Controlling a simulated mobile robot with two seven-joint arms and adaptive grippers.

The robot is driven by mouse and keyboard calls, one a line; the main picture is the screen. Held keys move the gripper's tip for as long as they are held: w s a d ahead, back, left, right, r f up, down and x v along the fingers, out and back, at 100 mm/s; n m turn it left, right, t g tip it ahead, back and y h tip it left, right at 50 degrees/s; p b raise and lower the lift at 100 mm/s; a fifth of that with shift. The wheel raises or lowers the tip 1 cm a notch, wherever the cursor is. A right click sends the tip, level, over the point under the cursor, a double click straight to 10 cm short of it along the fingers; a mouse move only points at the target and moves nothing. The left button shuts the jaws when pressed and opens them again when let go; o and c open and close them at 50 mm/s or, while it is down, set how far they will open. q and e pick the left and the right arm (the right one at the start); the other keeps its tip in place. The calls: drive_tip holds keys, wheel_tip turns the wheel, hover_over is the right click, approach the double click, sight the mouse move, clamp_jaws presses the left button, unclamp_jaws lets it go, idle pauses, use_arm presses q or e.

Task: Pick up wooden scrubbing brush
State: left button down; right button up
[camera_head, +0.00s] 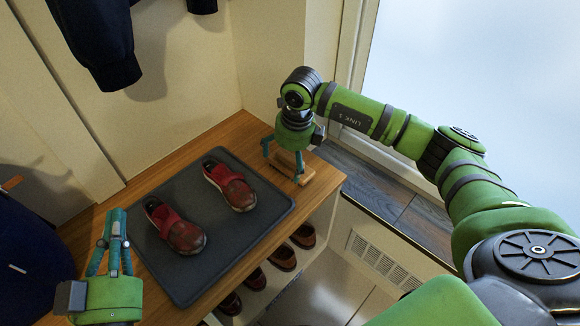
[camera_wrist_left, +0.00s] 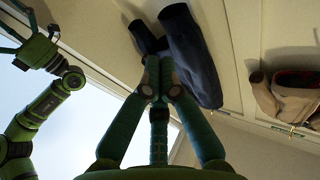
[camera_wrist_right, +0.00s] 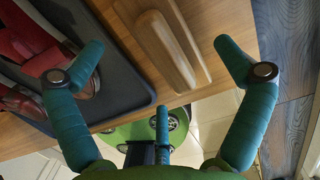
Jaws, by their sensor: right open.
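The wooden scrubbing brush (camera_head: 303,178) lies at the right end of the wooden bench, partly hidden by my right gripper in the head view. In the right wrist view the brush (camera_wrist_right: 165,50) is a light-brown rounded oblong block. My right gripper (camera_head: 284,156) points down over it. Its fingers are spread wide, one on each side of the brush in the right wrist view, with no visible contact. My left gripper (camera_head: 117,215) points upward at the lower left, away from the brush. Its fingertips meet and it is empty in the left wrist view (camera_wrist_left: 156,75).
A dark grey mat (camera_head: 178,272) on the bench (camera_head: 190,146) holds two red shoes (camera_head: 231,187) left of the brush. Brown shoes (camera_head: 282,257) stand in cubbies below. A wall rises behind the bench, and dark clothing (camera_head: 100,42) hangs above.

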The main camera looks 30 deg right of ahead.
sight(288, 159)
drive_tip(key=f, duration=0.2)
drive_tip(key=f+b, duration=0.1)
drive_tip(key=shift+w+a+f, duration=0.1)
drive_tip(key=shift+w, duration=0.2)
drive_tip(key=shift+w+f, duration=0.1)
drive_tip(key=shift+f, duration=0.1)
use_arm(q)
drive_tip(key=s+d+r+m+t+h, duration=0.1)
drive_tip(key=s+r+t+h, duration=0.2)
drive_tip(key=r, duration=0.4)
drive_tip(key=shift+s+d+t, duration=0.15)
drive_tip(key=shift+s+t, duration=0.05)
drive_tip(key=shift+t, duration=0.1)
use_arm(e)
drive_tip(key=c, duration=1.3)
